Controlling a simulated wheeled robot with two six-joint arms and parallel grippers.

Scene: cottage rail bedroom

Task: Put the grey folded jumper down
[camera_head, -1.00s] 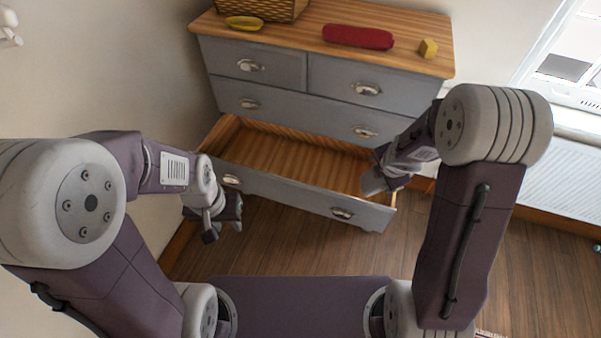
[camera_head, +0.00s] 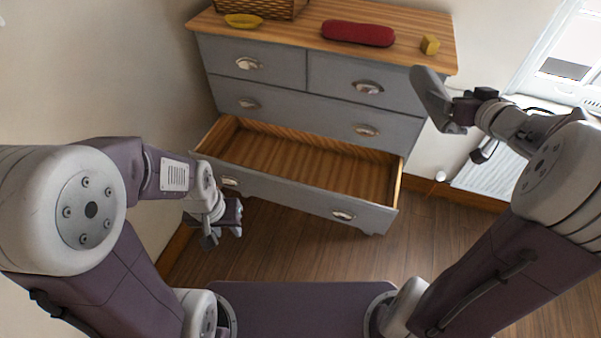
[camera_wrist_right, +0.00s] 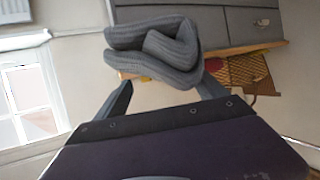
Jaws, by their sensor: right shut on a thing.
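The grey folded jumper (camera_head: 431,97) is in my right gripper (camera_head: 455,112), raised in the air at the right front of the dresser. In the right wrist view the jumper (camera_wrist_right: 155,48) shows as a thick ribbed fold between the two fingers, and my right gripper is shut on it. My left gripper (camera_head: 224,226) hangs empty in front of the left end of the open drawer, its two fingers apart.
The grey dresser (camera_head: 300,92) has its bottom drawer (camera_head: 300,204) pulled out and empty. On its wooden top are a wicker basket (camera_head: 262,7), a yellow dish (camera_head: 243,20), a red cushion-like roll (camera_head: 358,33) and a yellow block (camera_head: 430,44). A radiator (camera_head: 484,172) and window are at right.

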